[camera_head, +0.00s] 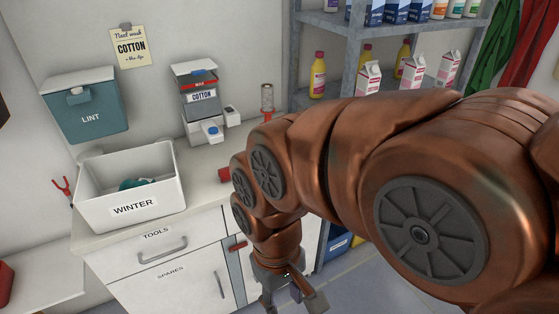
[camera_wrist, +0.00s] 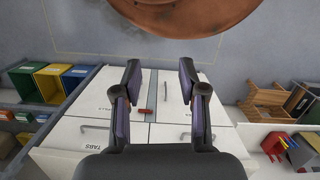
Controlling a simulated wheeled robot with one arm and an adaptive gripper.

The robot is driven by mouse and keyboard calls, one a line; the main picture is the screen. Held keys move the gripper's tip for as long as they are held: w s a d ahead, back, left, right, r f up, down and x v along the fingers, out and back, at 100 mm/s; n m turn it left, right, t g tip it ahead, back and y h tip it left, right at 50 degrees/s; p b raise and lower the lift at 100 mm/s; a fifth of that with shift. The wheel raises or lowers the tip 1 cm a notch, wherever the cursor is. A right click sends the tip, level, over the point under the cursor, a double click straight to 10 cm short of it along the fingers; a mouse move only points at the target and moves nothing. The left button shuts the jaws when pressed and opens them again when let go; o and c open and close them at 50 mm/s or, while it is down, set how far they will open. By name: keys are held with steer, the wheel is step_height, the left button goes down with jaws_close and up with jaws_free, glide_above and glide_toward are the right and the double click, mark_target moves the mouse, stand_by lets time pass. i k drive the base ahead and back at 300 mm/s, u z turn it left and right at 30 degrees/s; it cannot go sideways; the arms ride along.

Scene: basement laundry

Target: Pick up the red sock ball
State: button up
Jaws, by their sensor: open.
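A small red object (camera_head: 224,174), possibly the red sock ball, sits on the counter right of the white WINTER bin in the head view. My arm hides part of it, so its full shape is unclear. My gripper (camera_head: 291,296) hangs low in front of the cabinet, below the counter top and to the right of the red object. In the wrist view my gripper (camera_wrist: 159,82) has its two fingers spread with nothing between them. I cannot make out a sock ball in the wrist view.
The white WINTER bin (camera_head: 96,208) holds something teal. The counter (camera_head: 195,190) has bare room beside the bin. Cabinet fronts (camera_head: 173,284) lie below; shelves with bottles and cartons (camera_head: 415,72) stand right.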

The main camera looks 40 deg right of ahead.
mark_target(224, 174)
steer(key=u, duration=3.4)
steer(key=k, duration=0.85)
steer(key=z, duration=1.8)
